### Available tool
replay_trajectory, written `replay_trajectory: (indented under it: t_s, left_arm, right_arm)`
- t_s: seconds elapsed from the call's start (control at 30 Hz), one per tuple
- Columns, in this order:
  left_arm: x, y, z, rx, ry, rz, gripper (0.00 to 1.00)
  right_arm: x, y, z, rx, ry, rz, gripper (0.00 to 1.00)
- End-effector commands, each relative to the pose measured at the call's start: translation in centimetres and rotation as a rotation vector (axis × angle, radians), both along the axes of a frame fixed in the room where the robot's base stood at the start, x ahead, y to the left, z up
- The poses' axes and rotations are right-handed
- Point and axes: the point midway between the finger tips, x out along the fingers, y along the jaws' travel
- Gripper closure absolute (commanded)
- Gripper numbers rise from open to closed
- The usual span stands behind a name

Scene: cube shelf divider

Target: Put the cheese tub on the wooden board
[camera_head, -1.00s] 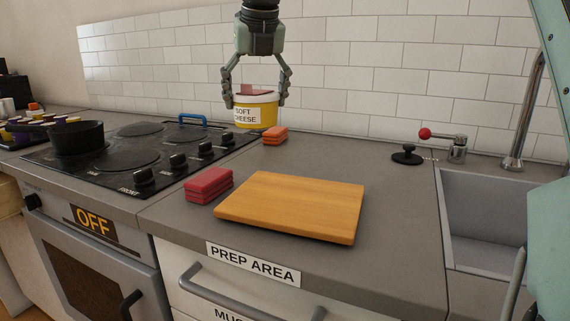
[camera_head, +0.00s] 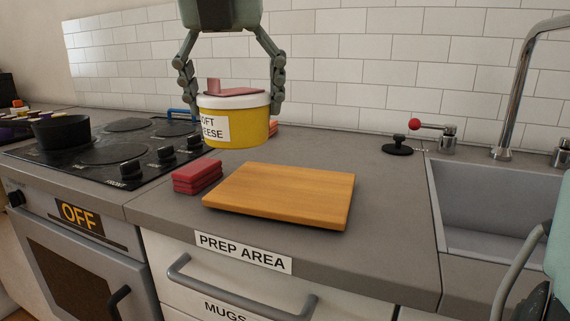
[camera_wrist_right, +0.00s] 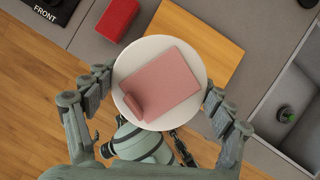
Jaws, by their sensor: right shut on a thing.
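The cheese tub (camera_head: 236,122) is yellow with a white lid and a label that reads "…OFT …EESE". A flat pink piece with a small upright part lies on its lid. My right gripper (camera_head: 232,92) is shut on the tub from both sides and holds it upright in the air. The wooden board (camera_head: 280,194) lies bare on the counter, lower in the head view than the tub. In the wrist view the tub's lid (camera_wrist_right: 190,113) sits between the fingers and hides part of the board (camera_wrist_right: 202,38).
Red stacked blocks (camera_head: 197,177) lie just left of the board, near the stove (camera_head: 108,152). An orange block is partly hidden behind the tub. A sink (camera_head: 485,205) with a tall faucet is at the right, and a black stopper (camera_head: 397,147) lies behind the board.

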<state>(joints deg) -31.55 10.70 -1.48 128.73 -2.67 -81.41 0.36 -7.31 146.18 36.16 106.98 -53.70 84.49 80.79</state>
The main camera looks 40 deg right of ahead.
Motion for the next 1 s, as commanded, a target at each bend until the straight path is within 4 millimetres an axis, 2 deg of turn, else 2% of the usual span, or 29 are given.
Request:
replay_trajectory:
  t_s: [0.1,0.2,0.4,0.57,0.8,1.0]
  left_arm:
    - [0.2,-0.2,0.9,-0.004,-0.016,0.000,0.00]
    - [0.3,-0.2,0.6,-0.004,-0.013,0.000,0.00]
    - [0.2,0.0,-0.5,-0.005,-0.001,0.002,0.00]
    - [0.4,0.0,-0.6,-0.005,-0.004,0.001,0.00]
    - [0.7,-0.1,-0.5,-0.007,-0.009,0.000,0.00]
    - [0.7,-0.1,-0.8,-0.006,-0.006,0.000,0.00]
  right_arm:
    - [-0.3,-2.8,-1.6,0.008,0.001,0.001,0.57]
    - [-0.4,-5.0,-2.9,0.008,0.001,0.002,0.57]
    - [-0.6,-7.8,-4.6,0.005,0.000,0.003,0.57]
    - [-0.7,-8.3,-5.4,0.002,0.002,0.004,0.57]
    - [-0.7,-8.3,-8.6,0.002,0.002,0.004,0.57]
    - [-0.6,-8.3,-8.9,0.002,-0.003,0.003,0.57]
